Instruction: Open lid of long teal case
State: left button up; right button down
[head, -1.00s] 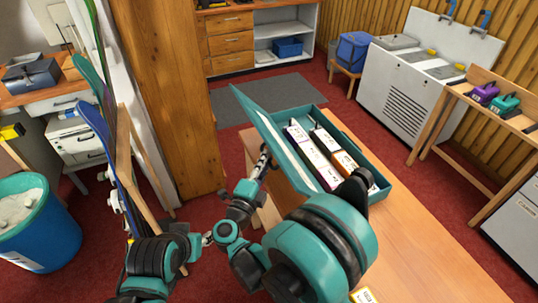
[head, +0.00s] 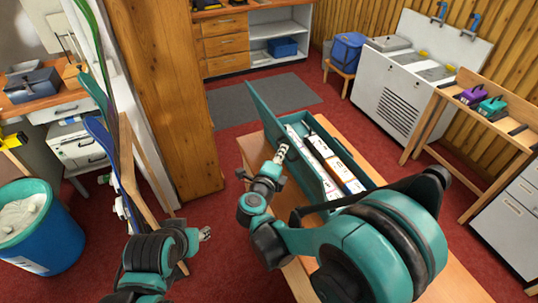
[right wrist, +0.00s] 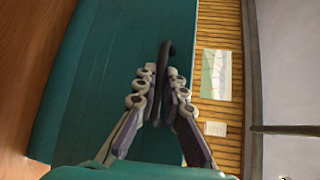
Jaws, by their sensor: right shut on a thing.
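The long teal case (head: 328,126) lies on the wooden bench with its lid (head: 268,117) raised along its left side. The case's inside shows, with several white, purple and orange boxes (head: 318,146) in it. My right gripper (head: 283,153) is at the lid's left face. In the right wrist view, my right gripper (right wrist: 162,85) is shut on a dark looped handle (right wrist: 166,52) on the teal lid (right wrist: 95,85). My left gripper (head: 205,234) is low at the left, away from the case, and its fingers are too small to read. My right arm hides the case's near end.
The wooden bench (head: 455,275) is bare at the front right. A blue bin (head: 40,235) and a wooden post (head: 170,100) stand at the left. A wooden rack (head: 440,110) with tools stands at the right. Red carpet lies between.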

jog(key=shift+w+d+r, duration=0.25)
jog(key=shift+d, duration=0.25)
jog(key=shift+w+d+r, duration=0.2)
jog(key=shift+d, duration=0.25)
jog(key=c, duration=1.9)
grip_release()
jog(key=v, duration=1.2)
